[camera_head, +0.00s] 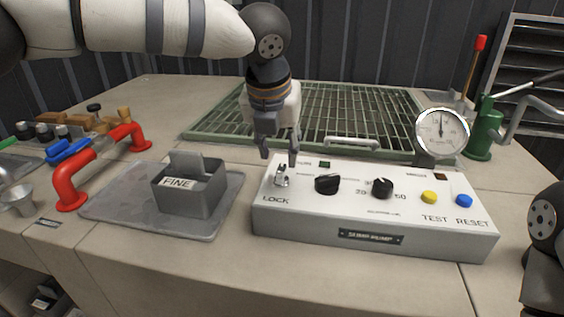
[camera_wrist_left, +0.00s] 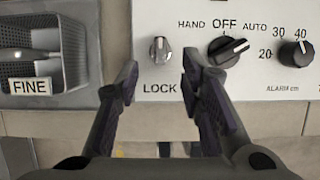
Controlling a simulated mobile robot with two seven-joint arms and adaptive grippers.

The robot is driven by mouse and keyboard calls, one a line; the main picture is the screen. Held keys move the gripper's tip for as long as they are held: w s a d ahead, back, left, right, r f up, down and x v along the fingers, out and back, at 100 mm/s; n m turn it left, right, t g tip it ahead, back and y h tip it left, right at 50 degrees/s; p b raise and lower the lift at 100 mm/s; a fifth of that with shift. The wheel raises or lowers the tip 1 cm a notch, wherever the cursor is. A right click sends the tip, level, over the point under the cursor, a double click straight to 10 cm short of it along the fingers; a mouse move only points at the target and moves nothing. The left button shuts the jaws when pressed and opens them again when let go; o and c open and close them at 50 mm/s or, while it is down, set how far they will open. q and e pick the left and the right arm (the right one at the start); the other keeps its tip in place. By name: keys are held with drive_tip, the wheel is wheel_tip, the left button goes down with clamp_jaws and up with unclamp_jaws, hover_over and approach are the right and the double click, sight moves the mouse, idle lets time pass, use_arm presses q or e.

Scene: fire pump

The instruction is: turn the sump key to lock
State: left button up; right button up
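The sump key (camera_head: 281,176) is a small silver key switch above the word LOCK, at the left end of the white control panel (camera_head: 290,215). It also shows in the left wrist view (camera_wrist_left: 160,50), with its bow roughly upright. My left gripper (camera_head: 279,160) hangs just above and behind the key in the head view. In the left wrist view its two fingers (camera_wrist_left: 158,82) are apart, with the key lying beyond their tips, between them. Nothing is held. My right gripper is not seen; only a dark part of my right arm shows at the right edge.
The panel also has a black selector knob (camera_head: 328,184), an alarm knob (camera_head: 382,188), a yellow button (camera_head: 429,197) and a blue button (camera_head: 464,200). A box marked FINE (camera_head: 188,190) stands left on a grey tray (camera_head: 115,213). A gauge (camera_head: 442,132) and green grating (camera_head: 330,108) lie behind.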

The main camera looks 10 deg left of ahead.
sight(281, 168)
use_arm(q)
drive_tip(key=x, duration=0.6)
drive_tip(key=shift+w, duration=0.15)
clamp_jaws()
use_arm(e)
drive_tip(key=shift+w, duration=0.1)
